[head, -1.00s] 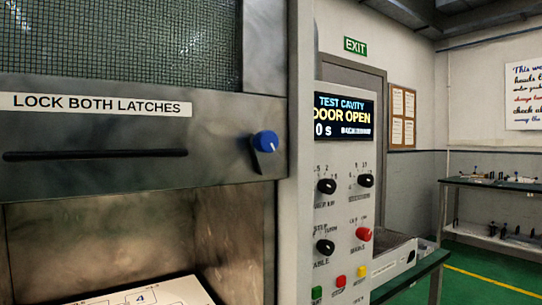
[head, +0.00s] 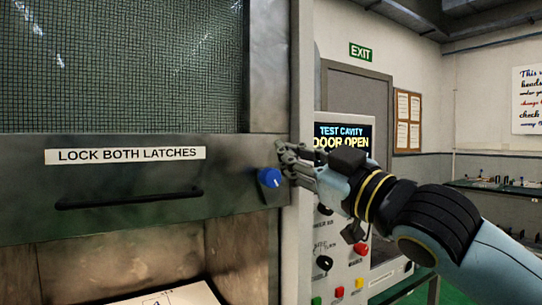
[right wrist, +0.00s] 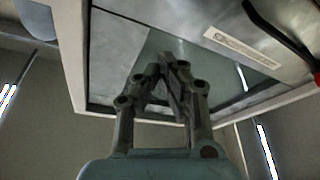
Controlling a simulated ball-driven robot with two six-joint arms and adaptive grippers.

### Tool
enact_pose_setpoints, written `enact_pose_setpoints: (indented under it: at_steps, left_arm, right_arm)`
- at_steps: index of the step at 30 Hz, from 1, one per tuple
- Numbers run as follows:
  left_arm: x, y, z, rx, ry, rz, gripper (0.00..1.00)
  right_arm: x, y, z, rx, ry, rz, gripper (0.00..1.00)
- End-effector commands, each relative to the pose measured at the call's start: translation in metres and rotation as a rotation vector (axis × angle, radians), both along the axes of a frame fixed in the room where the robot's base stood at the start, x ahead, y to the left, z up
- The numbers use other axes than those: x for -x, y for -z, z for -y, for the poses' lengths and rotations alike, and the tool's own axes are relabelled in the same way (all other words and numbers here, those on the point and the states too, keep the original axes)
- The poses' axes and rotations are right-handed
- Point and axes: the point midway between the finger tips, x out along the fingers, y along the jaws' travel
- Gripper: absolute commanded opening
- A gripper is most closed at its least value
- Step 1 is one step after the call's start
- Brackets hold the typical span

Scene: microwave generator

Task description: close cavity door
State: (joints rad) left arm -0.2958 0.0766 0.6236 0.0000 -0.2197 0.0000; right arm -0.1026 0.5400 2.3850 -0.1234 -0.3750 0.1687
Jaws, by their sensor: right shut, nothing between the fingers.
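The cavity door (head: 225,185) is a metal-framed mesh panel, raised with the cavity opening (head: 120,262) showing beneath it. It carries the label LOCK BOTH LATCHES, a dark bar handle (head: 130,200) and a blue latch knob (head: 270,178) at its right end. My right gripper (head: 281,150) is shut and empty, its fingertips just above the knob at the door's right edge; I cannot tell whether they touch. In the right wrist view, the shut fingers (right wrist: 168,65) point toward the door's mesh. My left gripper is not in view.
The control panel (head: 323,240) right of the door shows TEST CAVITY DOOR OPEN, with knobs and coloured buttons partly behind my right arm. A white printed sheet (head: 185,294) lies in the cavity. Benches (head: 500,187) stand far right, with clear green floor before them.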

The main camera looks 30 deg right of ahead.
Motion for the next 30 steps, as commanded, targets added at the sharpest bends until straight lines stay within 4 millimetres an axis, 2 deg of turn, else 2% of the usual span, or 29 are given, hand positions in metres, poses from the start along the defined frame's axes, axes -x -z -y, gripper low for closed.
enact_pose_setpoints:
  at_steps: [5,13,15,19,30]
  left_arm:
    - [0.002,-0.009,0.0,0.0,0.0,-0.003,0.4]
    - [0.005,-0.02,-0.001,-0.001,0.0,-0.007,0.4]
    - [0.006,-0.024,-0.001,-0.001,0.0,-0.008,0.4]
    - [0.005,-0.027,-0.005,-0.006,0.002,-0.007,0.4]
    - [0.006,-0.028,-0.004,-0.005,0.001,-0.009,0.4]
  right_arm:
    - [-0.025,-0.011,-0.005,-0.01,-0.001,0.003,0.0]
    - [-0.076,-0.027,-0.015,-0.01,-0.004,0.002,0.0]
    - [-0.074,-0.01,-0.008,0.002,-0.001,-0.007,0.0]
    - [-0.074,0.004,-0.001,0.0,-0.001,-0.004,0.0]
    - [-0.073,0.013,0.004,-0.001,-0.002,0.0,0.0]
